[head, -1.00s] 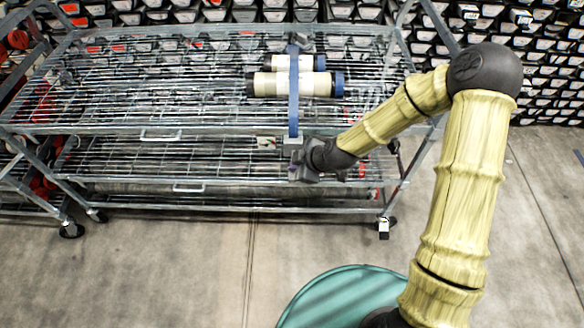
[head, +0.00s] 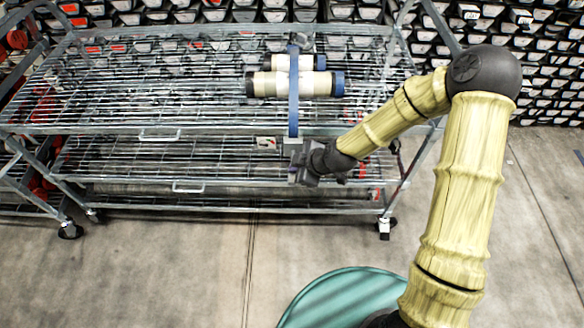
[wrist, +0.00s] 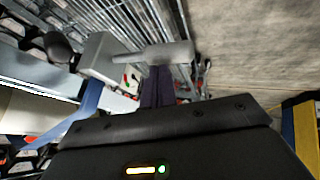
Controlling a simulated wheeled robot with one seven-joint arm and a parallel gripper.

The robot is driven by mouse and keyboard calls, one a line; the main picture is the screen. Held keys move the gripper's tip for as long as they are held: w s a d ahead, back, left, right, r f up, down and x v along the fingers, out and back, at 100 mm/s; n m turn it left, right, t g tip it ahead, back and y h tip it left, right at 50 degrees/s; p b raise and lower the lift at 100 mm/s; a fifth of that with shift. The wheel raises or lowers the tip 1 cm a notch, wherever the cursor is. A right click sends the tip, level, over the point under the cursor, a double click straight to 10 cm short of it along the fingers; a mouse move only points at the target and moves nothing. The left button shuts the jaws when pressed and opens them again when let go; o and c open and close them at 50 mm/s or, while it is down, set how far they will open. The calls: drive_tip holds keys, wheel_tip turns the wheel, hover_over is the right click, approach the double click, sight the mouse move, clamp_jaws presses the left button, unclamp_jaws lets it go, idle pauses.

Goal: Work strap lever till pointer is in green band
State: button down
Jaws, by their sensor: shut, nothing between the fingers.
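Two pale core liners with dark and blue ends, a front one (head: 310,84) and a rear one (head: 282,62), lie on the rack's top shelf. A blue strap (head: 293,108) runs over them to the front edge. In the wrist view the strap (wrist: 88,98) meets a grey ratchet body with a grey lever (wrist: 168,54). A small white gauge plate (wrist: 130,80) with red and green marks sits behind; its pointer is too small to read. My gripper (head: 298,168) is below the strap's front end. Its dark fingers (wrist: 157,88) are shut, close to the lever; contact is unclear.
The wire-shelf rack (head: 150,130) on casters spans the left and middle, its top shelf bare left of the liners. Shelves of dark bins (head: 535,70) stand behind. The concrete floor (head: 170,270) in front is clear.

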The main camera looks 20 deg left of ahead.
drive_tip(key=shift+s+f+b, duration=0.2)
drive_tip(key=shift+f+b, duration=0.4)
drive_tip(key=shift+f, duration=0.15)
idle(0.7)
drive_tip(key=shift+w+f, duration=0.1)
drive_tip(key=shift+f, duration=0.15)
drive_tip(key=shift+s, duration=0.2)
drive_tip(key=shift+b, duration=0.3)
drive_tip(key=shift+w+f, duration=0.1)
drive_tip(key=shift+d, duration=0.15)
drive_tip(key=shift+a+r+p, duration=0.2)
drive_tip(key=shift+r+p, duration=0.45)
drive_tip(key=shift+r, duration=0.25)
drive_tip(key=shift+w+a+r+p, duration=0.1)
drive_tip(key=shift+w+r+p, duration=0.2)
drive_tip(key=shift+r+p, duration=0.55)
drive_tip(key=shift+w+a+r+p, duration=0.1)
drive_tip(key=shift+w+r+p, duration=0.15)
drive_tip(key=shift+r+p, duration=0.55)
